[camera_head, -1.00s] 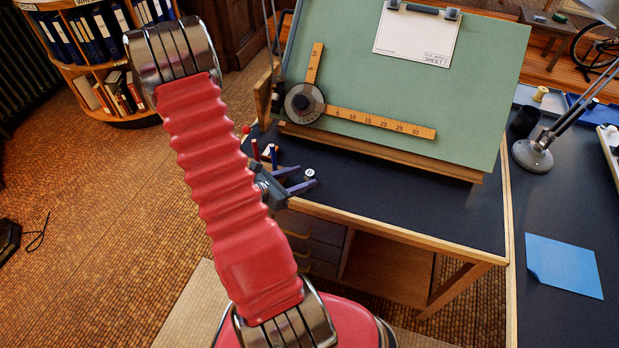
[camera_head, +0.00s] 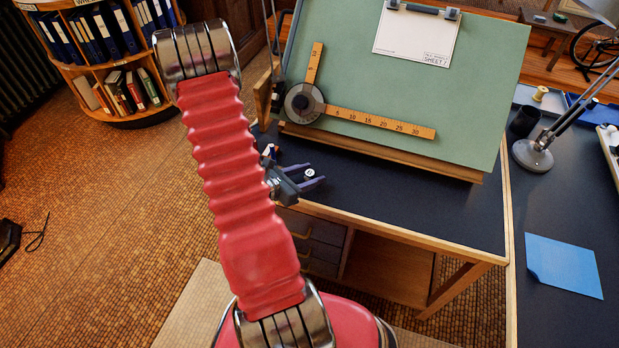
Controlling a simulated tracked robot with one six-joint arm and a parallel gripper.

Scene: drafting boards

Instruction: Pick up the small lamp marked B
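A small dark piece with a round white top (camera_head: 310,173) stands on the dark desk top in front of the drafting board. A tiny mark shows on its top, too small to read for certain; it may be the small lamp marked B. My gripper (camera_head: 312,175) is low over the desk, its two purple fingers pointing right. The fingers are apart, and the small piece sits between them near the tips. Whether they touch it I cannot tell. My red arm hides part of the desk's left end.
The green drafting board (camera_head: 390,80) with its orange rulers (camera_head: 375,121) rises behind the gripper. A grey desk lamp (camera_head: 533,155) and a blue sheet (camera_head: 563,265) are on the right-hand desk.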

